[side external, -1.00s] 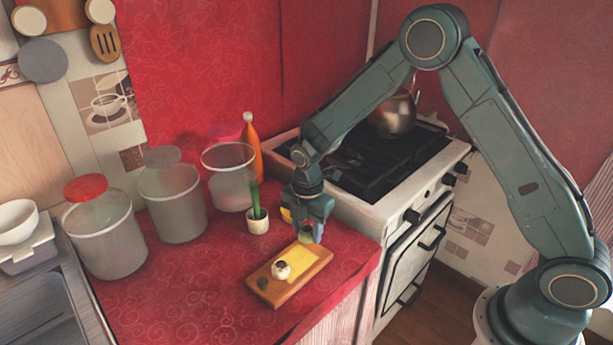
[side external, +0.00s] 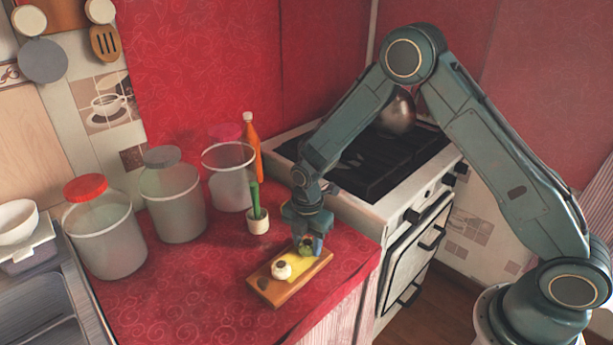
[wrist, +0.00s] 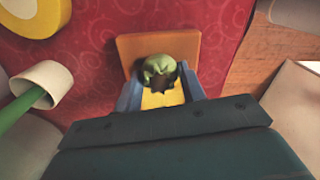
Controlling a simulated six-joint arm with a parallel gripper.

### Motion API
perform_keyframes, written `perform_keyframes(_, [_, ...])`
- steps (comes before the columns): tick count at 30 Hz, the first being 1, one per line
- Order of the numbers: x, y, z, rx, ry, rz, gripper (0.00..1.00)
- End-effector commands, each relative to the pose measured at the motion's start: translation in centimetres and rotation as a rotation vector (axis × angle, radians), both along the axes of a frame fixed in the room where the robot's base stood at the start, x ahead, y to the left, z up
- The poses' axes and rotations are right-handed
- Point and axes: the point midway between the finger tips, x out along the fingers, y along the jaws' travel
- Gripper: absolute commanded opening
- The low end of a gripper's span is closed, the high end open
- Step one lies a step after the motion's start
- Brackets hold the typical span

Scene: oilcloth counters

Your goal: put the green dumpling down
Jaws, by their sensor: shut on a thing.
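In the wrist view the dumpling (wrist: 159,66) sits between my two blue fingers (wrist: 160,90), over the board (wrist: 132,50). I cannot tell whether its underside touches the board.
The stove (side external: 385,175) is close on the right. The red counter's front left is clear.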

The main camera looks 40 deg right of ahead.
Motion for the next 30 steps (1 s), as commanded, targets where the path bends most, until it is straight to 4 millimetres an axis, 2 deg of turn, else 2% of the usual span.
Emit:
perform_keyframes(3, [0.0,0.0,-0.3,0.000,0.001,0.000,0.34])
perform_keyframes(6, [0.0,0.0,-0.3,0.000,0.000,0.000,0.58])
perform_keyframes(7, [0.0,0.0,-0.3,0.000,0.000,0.000,0.62])
perform_keyframes(20, [0.0,0.0,0.1,0.000,0.000,0.000,0.62])
perform_keyframes(26, [0.1,0.0,1.6,0.000,-0.002,0.000,0.62])
perform_keyframes(30, [0.0,0.0,3.4,0.001,-0.003,0.000,0.62])
